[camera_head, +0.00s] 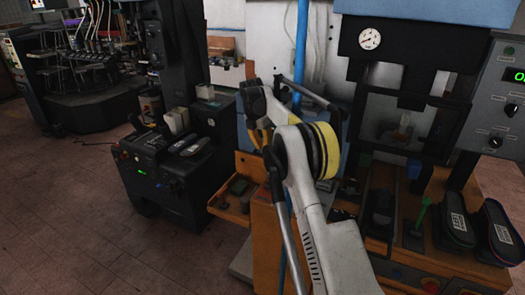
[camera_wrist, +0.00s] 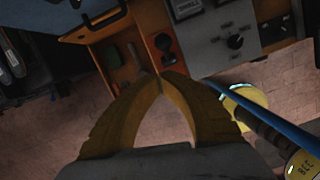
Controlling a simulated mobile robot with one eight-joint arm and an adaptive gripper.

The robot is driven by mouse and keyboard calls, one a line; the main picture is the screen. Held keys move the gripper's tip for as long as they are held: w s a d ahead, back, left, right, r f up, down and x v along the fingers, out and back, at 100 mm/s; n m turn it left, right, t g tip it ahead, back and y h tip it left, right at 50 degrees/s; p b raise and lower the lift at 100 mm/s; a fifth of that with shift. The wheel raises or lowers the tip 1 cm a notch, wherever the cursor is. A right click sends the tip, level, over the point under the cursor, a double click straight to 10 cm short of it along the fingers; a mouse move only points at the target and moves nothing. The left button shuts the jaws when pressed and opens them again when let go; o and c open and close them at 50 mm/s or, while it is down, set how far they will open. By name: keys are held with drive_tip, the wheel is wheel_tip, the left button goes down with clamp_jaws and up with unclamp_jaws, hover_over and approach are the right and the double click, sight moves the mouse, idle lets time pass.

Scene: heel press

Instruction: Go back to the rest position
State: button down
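My gripper (camera_wrist: 163,76) shows in the wrist view with its two yellow-brown fingers curving together until the tips meet. It is shut, and nothing shows between the fingers except floor. In the head view my gripper (camera_head: 258,138) is mostly hidden behind my own white arm, which is bent in the middle of the picture. The gripper is in the gap between the dark machine on the left and the orange-based press on the right.
The press with a gauge (camera_head: 369,39) stands at right. Black shoe-shaped parts (camera_head: 458,226) rest on its orange base. An orange tray (camera_head: 229,211) juts out left of my arm. A black machine (camera_head: 165,160) stands left. Brown floor (camera_head: 60,210) at front left is clear.

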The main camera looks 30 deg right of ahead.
idle(0.4)
drive_tip(key=s+a+r+m+t+b, duration=0.1)
drive_tip(key=s+a+r+m, duration=0.35)
drive_tip(key=s, duration=0.25)
drive_tip(key=s+a+r+m+t+y+b, duration=0.1)
drive_tip(key=s+a+r+m+b, duration=0.1)
drive_tip(key=s+a+r+m, duration=0.4)
drive_tip(key=s+a+r+m+t+b, duration=0.1)
drive_tip(key=s+a+r+m, duration=0.2)
drive_tip(key=s, duration=0.5)
drive_tip(key=s+a+f+m+t+b, duration=0.1)
drive_tip(key=s+a+f+m, duration=0.1)
drive_tip(key=s, duration=0.5)
drive_tip(key=s+a+f+m+t+y+b, duration=0.1)
drive_tip(key=s+a+f+m, duration=0.2)
drive_tip(key=s+f, duration=0.3)
drive_tip(key=s+a+f+m+t, duration=0.1)
drive_tip(key=s+a+f+m, duration=0.2)
drive_tip(key=s, duration=0.7)
drive_tip(key=shift+s+f+m+b, duration=0.2)
drive_tip(key=shift+f+m+b, duration=0.3)
drive_tip(key=shift+m, duration=0.45)
drive_tip(key=shift+f, duration=0.1)
